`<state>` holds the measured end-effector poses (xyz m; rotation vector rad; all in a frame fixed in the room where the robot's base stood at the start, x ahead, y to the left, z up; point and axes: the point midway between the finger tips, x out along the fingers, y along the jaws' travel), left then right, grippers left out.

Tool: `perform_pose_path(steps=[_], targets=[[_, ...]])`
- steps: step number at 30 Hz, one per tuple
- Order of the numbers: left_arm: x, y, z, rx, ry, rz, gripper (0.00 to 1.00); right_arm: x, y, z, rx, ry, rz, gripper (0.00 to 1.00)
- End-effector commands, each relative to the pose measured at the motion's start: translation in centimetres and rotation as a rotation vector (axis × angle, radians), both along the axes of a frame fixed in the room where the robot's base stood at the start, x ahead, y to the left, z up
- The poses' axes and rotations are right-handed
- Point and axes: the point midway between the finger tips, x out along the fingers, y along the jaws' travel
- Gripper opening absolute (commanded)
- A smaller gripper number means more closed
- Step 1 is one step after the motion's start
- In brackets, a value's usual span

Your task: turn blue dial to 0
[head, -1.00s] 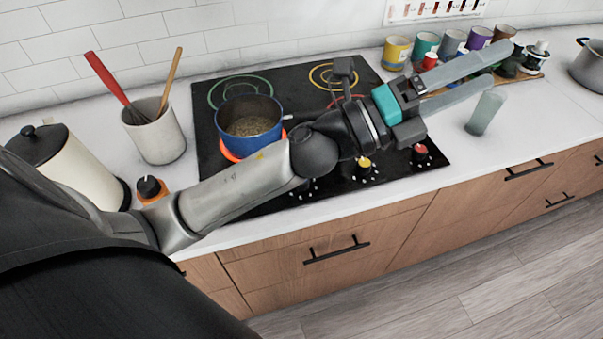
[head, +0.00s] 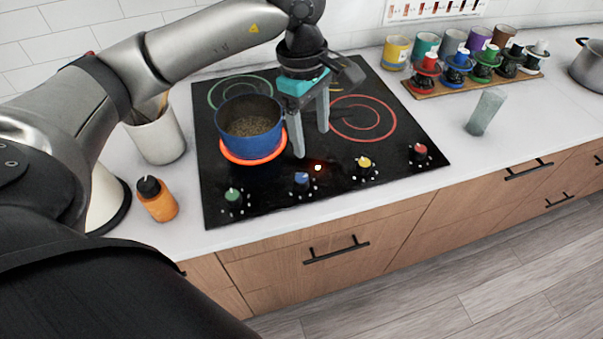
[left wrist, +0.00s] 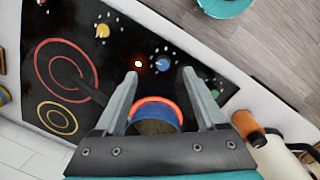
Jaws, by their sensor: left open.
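The blue dial (head: 302,180) is a small knob on the front strip of the black cooktop (head: 375,185), between the green dial (head: 233,197) and the yellow dial (head: 364,163). A lit red dot (head: 318,168) shows just beside it. My left gripper (head: 312,143) points down over the cooktop, behind the blue dial and beside the blue pot. It is open and empty. In the left wrist view the blue dial (left wrist: 162,65) lies between and beyond the two fingertips (left wrist: 160,73), apart from them. My right gripper is not in view.
The blue pot (head: 248,125) with grainy contents stands on a glowing orange burner (head: 253,158), close to my left gripper. An orange bottle (head: 159,203) stands left of the cooktop. A red dial (head: 418,152) and a glass (head: 486,112) are to the right.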

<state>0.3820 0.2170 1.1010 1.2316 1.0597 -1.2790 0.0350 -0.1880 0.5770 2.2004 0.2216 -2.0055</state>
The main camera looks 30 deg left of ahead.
Motion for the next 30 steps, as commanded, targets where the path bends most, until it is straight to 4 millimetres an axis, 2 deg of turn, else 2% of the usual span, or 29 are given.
perform_pose_path(steps=[1, 3, 8, 24, 30], targets=[[0.1, 1.1, 0.3, 0.042, 0.0, 0.006, 0.73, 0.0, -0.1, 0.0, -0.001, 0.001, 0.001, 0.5], [0.1, 2.1, 0.4, 0.078, 0.004, 0.01, 0.73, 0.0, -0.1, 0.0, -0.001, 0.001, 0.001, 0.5], [0.0, 2.5, -0.7, 0.094, 0.01, 0.012, 0.73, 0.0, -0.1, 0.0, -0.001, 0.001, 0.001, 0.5], [0.4, 2.3, -11.6, 0.088, 0.012, 0.011, 0.73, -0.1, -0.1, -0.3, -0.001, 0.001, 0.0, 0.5], [0.5, 2.2, -14.0, 0.087, 0.008, 0.01, 0.73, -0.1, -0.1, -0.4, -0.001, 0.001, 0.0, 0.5]])
